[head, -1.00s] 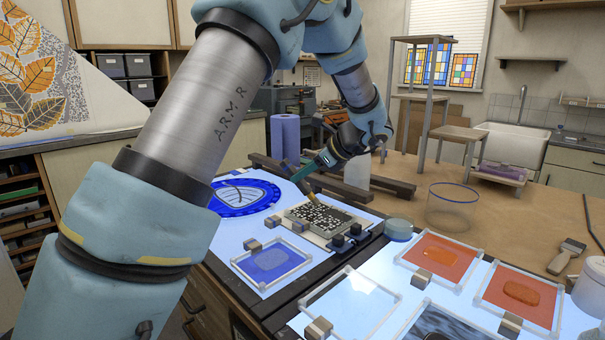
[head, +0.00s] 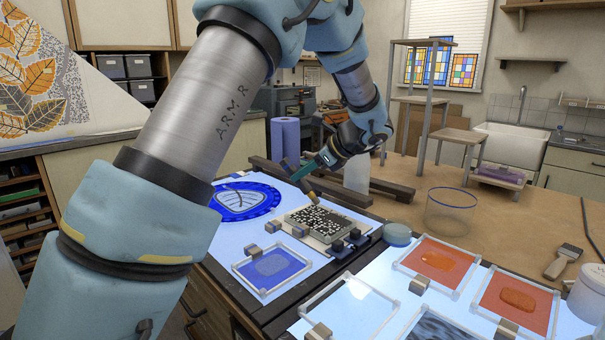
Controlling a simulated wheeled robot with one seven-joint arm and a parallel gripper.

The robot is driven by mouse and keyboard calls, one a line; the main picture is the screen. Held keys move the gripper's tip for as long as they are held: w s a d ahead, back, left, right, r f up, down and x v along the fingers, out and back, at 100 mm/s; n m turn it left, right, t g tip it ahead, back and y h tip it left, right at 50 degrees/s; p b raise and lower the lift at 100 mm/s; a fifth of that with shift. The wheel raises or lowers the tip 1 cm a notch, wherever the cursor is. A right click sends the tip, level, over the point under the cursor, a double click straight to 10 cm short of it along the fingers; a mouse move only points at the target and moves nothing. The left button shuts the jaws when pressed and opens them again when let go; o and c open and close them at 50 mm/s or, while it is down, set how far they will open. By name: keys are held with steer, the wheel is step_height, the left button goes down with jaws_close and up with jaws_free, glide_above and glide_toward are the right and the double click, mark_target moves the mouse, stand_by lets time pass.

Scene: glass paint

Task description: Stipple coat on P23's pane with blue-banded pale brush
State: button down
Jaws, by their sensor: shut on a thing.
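My gripper (head: 322,160) hangs over the back of the lit bench. It is shut on a brush (head: 308,188), whose tan lower end points down above a black-and-white patterned panel (head: 320,222). I see a gap below the tip, but cannot tell its height. A blue or pale band on the brush cannot be made out. Framed panes lie in front: a blue one with a pale patch (head: 271,266), a clear one (head: 350,306) and two orange ones (head: 438,262) (head: 517,299). No label shows, so I cannot tell which pane is P23's.
A round blue glass piece (head: 243,200) lies behind the blue pane. Dark bars (head: 385,183) lie behind the gripper.

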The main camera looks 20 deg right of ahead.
steer(key=shift+r, duration=0.2)
steer(key=s+d, duration=0.3)
steer(key=s, duration=0.3)
steer(key=shift+p, duration=0.45)
stand_by(0.3)
steer(key=shift+d+f+b, duration=0.1)
steer(key=shift+f+b, duration=0.25)
steer(key=shift+f, duration=0.45)
steer(key=shift+f, duration=0.35)
stand_by(1.0)
steer(key=shift+r+p, duration=1.05)
steer(key=shift+r, duration=0.15)
